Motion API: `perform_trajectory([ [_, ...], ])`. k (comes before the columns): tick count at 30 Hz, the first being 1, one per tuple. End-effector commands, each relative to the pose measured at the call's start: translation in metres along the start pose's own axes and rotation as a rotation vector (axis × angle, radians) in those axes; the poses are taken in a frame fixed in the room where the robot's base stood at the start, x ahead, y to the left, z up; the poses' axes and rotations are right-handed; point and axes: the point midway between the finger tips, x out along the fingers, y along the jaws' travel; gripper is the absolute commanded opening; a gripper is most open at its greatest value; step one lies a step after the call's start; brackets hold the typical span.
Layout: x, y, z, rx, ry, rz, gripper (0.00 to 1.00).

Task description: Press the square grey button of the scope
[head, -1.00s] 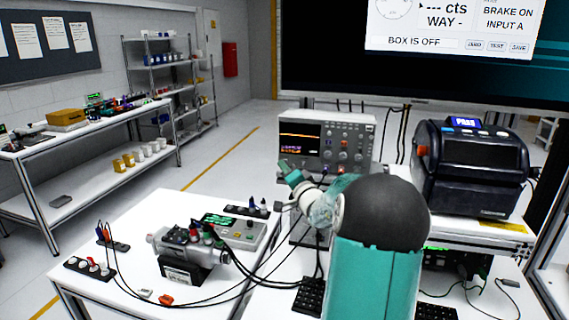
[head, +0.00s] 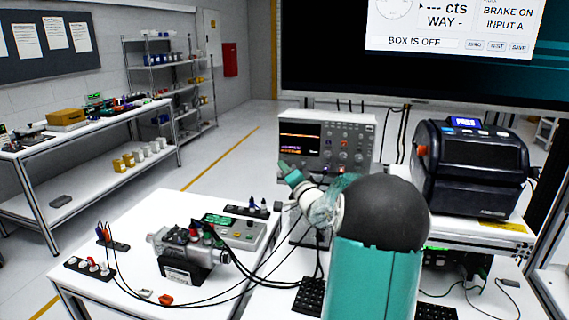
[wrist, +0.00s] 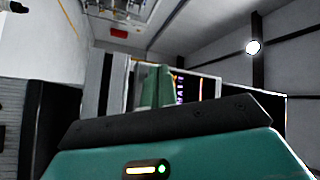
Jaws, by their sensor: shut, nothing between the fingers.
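The scope (head: 358,128) is a grey box with a dark screen and a panel of knobs and lit buttons, standing behind my arm in the head view. Its square grey button is too small to single out. My gripper (head: 284,166) is teal and reaches to the lower left corner of the scope, in front of the screen side. Whether it touches the scope I cannot tell. In the wrist view my gripper (wrist: 153,78) shows its teal fingers together and empty, with part of a dark, lit screen (wrist: 188,88) just behind them.
A black label printer (head: 470,170) stands right of the scope. A servo motor (head: 185,250) with cables and a grey meter box (head: 232,231) occupy the left bench. Cables hang over the bench near my arm. A large monitor (head: 330,60) hangs behind.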

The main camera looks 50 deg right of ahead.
Motion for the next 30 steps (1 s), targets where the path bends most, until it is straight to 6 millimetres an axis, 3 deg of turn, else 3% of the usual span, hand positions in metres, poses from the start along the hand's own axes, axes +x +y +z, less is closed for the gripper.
perform_trajectory([
  [30, 0.0064, 0.0048, -0.0046, 0.0, 0.0, 0.0, 0.0],
])
